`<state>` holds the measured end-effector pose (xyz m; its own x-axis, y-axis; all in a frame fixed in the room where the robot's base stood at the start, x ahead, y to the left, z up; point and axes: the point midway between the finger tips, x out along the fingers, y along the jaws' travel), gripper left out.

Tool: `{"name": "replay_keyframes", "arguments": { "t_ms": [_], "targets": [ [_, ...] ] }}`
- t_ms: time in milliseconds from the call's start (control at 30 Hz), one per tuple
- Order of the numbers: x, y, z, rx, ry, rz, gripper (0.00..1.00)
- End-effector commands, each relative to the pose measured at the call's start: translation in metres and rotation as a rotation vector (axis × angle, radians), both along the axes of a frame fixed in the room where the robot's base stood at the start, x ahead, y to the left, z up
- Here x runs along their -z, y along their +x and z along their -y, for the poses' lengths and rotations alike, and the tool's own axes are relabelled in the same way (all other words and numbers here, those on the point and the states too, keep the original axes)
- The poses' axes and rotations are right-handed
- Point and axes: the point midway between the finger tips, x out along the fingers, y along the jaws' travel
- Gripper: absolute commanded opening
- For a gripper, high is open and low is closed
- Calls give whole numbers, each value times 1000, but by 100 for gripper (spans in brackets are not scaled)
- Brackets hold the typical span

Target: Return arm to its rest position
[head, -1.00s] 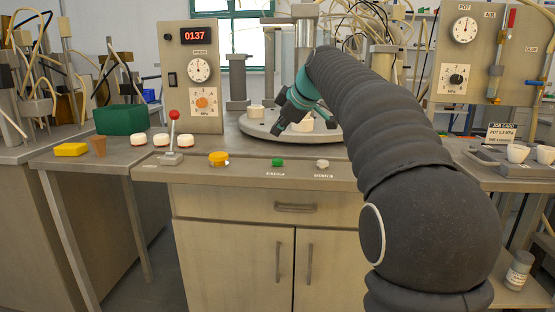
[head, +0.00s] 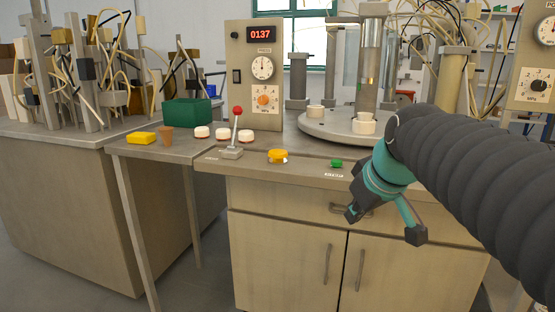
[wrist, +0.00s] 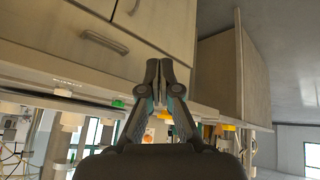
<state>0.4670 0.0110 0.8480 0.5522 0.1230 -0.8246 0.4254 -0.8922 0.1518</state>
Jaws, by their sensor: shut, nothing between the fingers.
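My gripper (head: 384,224) hangs at the end of my dark sleeved arm, in front of the cabinet's front edge in the head view. It holds nothing and is clear of the bench top. In the wrist view my gripper (wrist: 159,85) has its fingertips together, with the cabinet front beyond them. The wrist picture is turned over, with the bench items at the bottom.
The cabinet (head: 285,255) stands close to my gripper. On its top are a red-knobbed lever (head: 236,130), a yellow button (head: 278,156) and a green button (head: 336,163). Behind them is a round turntable (head: 320,125) with white cups. Floor shows at the lower left.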

Motion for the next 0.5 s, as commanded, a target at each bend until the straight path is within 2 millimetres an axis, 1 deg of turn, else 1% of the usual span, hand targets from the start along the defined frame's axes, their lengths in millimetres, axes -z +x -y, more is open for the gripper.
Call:
{"name": "replay_keyframes", "arguments": {
  "t_ms": [33, 100, 200, 300, 400, 500],
  "targets": [
    [13, -23, -1, 43, 14, -15, 0],
    [34, -50, 0, 114, 36, -38, 0],
    [67, -89, 3, 216, 66, -69, 0],
    [98, -122, 5, 305, 91, -92, 0],
    [123, -147, 8, 376, 109, -108, 0],
    [141, -163, 10, 422, 122, -117, 0]
  ]
}}
